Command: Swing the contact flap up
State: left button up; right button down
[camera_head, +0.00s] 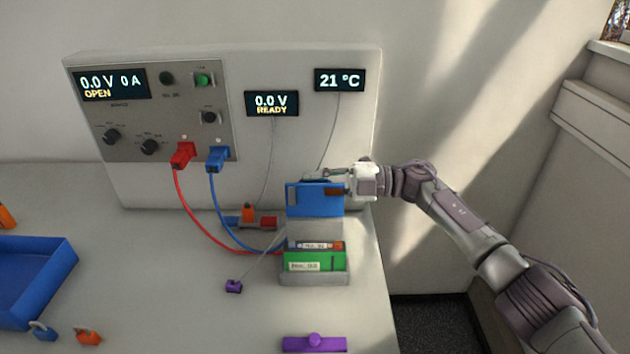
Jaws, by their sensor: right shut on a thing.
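The contact flap is the blue panel (313,202) that stands about upright at the back of a grey battery holder (314,279). A green battery (303,260) with a white label sits in the holder, in front of and below the flap. My right gripper (340,182) comes in from the right and is shut on the upper right part of the flap. The fingertips are small and partly hidden at the flap's edge. My left gripper is not in view.
Red (183,156) and blue (217,158) plugs sit in the panel (150,110), their cables running to the holder. Screens read OPEN, READY and 21 °C. A blue tray (50,262), padlocks and a purple bar (314,343) lie around. The table's right edge is close.

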jog(key=c, duration=1.2)
grip_release()
jog(key=shift+c, duration=0.2)
jog(key=d, duration=1.2)
